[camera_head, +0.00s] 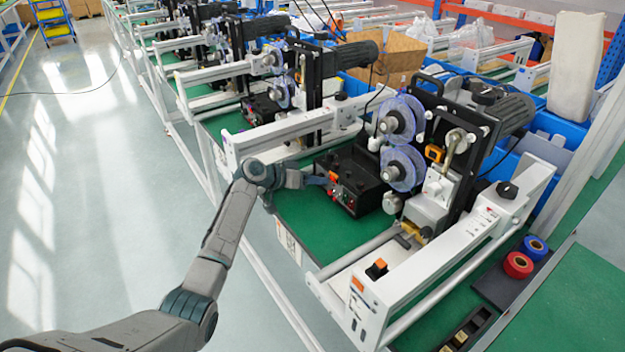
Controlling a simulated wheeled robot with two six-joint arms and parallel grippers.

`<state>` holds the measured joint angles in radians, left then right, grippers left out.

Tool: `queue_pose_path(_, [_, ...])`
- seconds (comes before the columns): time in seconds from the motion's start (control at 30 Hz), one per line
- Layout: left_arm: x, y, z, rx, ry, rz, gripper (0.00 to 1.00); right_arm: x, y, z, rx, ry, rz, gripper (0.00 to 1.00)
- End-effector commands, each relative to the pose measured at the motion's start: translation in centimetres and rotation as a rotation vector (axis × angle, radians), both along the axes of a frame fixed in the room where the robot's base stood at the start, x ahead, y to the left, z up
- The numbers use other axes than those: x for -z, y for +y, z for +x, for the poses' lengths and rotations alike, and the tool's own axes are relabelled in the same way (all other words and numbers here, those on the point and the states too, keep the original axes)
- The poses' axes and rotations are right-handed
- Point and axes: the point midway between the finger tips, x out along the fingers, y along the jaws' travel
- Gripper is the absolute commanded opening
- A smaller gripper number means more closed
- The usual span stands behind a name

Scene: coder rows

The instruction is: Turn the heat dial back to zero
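A black control box (352,178) sits on the green bench top beneath the coder machine. Its front panel carries an orange-red switch (333,177) and small knobs or buttons that are too small to tell apart. I cannot make out the heat dial or its setting. My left arm reaches in from the lower left, and my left gripper (322,181) is at the left end of the box's front panel. Its fingertips are tiny here, and I cannot tell whether they touch a knob or are open or shut. My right gripper is not in view.
A white machine frame (430,270) with an orange rocker switch (376,268) stands at the front right. Clear purple-tinted reels (402,167) rise behind the box. Red (518,265) and blue (534,247) tape rolls lie at the right. The floor at the left is clear.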

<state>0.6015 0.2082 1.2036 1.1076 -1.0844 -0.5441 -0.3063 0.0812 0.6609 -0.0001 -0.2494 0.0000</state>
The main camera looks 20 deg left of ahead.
Motion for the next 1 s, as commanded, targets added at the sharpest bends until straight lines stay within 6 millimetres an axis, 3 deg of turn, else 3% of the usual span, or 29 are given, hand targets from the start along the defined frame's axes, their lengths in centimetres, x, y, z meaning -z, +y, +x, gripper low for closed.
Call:
queue_pose_path(0.27, [-0.1,0.2,-0.2,0.0,-0.001,0.002,0.48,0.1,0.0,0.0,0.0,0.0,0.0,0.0])
queue_pose_path(0.7, [-2.4,4.5,-4.1,-0.001,-0.001,0.002,0.48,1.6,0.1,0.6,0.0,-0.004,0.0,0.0])
queue_pose_path(1.0, [-3.0,5.0,-4.8,0.0,0.001,0.001,0.48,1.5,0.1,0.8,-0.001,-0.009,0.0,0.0])
